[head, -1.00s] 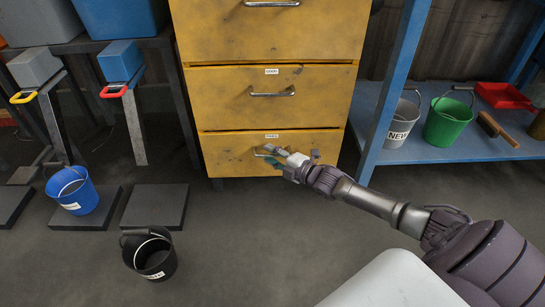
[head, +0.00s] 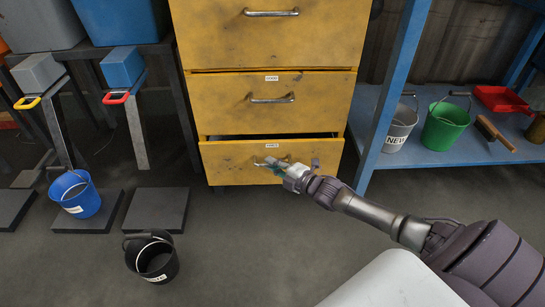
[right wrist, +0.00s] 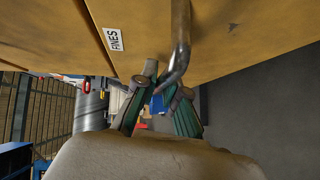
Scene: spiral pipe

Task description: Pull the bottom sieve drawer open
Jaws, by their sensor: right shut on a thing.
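The yellow cabinet has a bottom drawer (head: 230,161) that stands slightly out, with a dark gap along its top edge. Its label reads "FINES" in the right wrist view. My right gripper (head: 270,163) is at the front of this drawer, shut on its metal handle. In the right wrist view the handle (right wrist: 181,40) runs down between the green-padded fingers (right wrist: 160,105). The gripper hides part of the handle in the head view. My left gripper is not in view.
The middle drawer (head: 220,99) above is shut. A black bucket (head: 152,257) and a blue bucket (head: 76,195) stand at the left. A blue shelf (head: 440,152) with a green bucket (head: 445,125) is at the right. The floor before the cabinet is clear.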

